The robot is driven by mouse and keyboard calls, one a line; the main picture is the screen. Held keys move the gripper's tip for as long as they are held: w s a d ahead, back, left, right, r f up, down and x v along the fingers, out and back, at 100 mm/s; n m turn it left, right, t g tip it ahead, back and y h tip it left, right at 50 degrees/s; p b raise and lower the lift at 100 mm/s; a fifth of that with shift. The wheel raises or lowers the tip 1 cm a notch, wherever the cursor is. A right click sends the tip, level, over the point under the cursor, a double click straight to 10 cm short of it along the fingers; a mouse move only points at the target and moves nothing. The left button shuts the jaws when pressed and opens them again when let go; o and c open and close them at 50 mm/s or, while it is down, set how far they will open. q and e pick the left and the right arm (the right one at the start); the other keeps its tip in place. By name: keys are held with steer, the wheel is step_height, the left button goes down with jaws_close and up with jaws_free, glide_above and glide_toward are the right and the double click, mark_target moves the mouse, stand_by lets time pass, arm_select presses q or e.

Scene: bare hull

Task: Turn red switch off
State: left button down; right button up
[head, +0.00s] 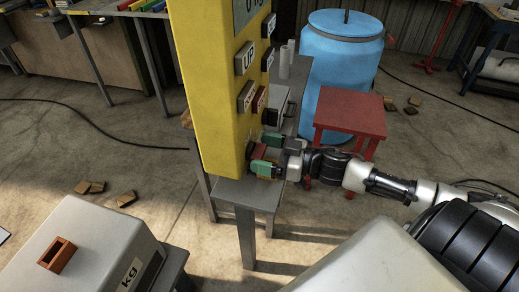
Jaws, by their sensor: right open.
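The yellow switch box (205,85) stands upright in the middle of the head view, with labels and switches on its right-hand face. A red switch (259,154) shows low on that face, partly covered by my right gripper. My right gripper (266,156) reaches in from the right, open, with green-tipped fingers above and below the red switch. I cannot tell whether the fingers touch it. A dark red part (259,100) sits higher on the same face beside a label. My left gripper is not in view.
The box stands at a grey metal stand (245,196). A red stool (350,118) and a blue barrel (340,65) are behind my right arm. Cables and small blocks lie on the floor.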

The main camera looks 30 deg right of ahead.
steer(key=shift+w+a, duration=0.5)
steer(key=shift+w, duration=0.05)
steer(key=c, duration=0.9)
